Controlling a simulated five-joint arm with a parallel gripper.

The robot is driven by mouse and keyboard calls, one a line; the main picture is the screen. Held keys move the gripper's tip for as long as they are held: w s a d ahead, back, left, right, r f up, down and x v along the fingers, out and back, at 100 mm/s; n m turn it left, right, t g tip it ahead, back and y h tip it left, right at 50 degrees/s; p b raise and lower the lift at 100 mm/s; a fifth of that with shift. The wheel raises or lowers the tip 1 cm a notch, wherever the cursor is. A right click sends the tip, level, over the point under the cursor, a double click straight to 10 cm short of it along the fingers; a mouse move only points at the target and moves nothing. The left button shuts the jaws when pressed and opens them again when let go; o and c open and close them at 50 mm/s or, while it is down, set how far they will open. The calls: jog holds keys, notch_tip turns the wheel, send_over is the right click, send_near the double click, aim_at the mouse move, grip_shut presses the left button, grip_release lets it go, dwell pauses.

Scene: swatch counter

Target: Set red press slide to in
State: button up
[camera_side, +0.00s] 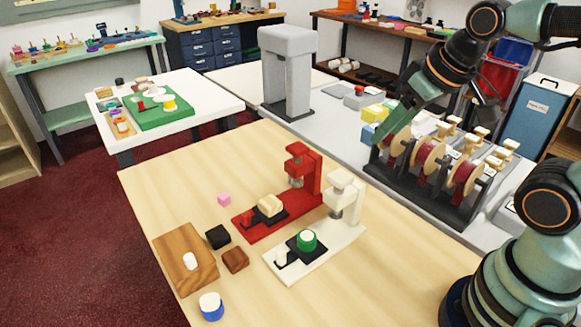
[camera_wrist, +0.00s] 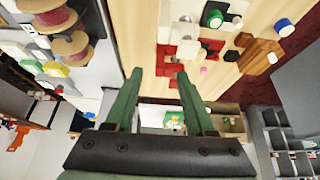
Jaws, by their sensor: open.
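The red press (camera_side: 318,186) stands on the wooden table, with its red head above the rear of its base. Its black slide (camera_side: 279,219) lies forward of the head, clear of the space under it. A cream block (camera_side: 270,205) sits on this slide, and a small red knob (camera_side: 247,216) stands at its front end. My gripper (camera_side: 388,138) is up by the spool rack, right of and apart from the red press. In the wrist view my gripper (camera_wrist: 158,72) shows two green fingers spread apart, with nothing between them.
A white press (camera_side: 345,204) stands beside the red one, its slide carrying a green-and-white cylinder (camera_side: 307,240). A pink cube (camera_side: 224,199), dark block (camera_side: 217,237), brown block (camera_side: 235,260), wooden block (camera_side: 185,258) and blue-white cylinder (camera_side: 211,306) lie nearby. The spool rack (camera_side: 425,190) stands right.

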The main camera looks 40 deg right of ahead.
jog(key=shift+w, duration=0.1)
dwell(0.3)
jog(key=n+g, duration=0.6)
jog(key=n, duration=0.3)
send_over(246, 214)
notch_tip(246, 214, down, 10)
notch_tip(246, 214, down, 12)
jog(key=shift+a, duration=0.1)
grip_shut()
dwell(0.8)
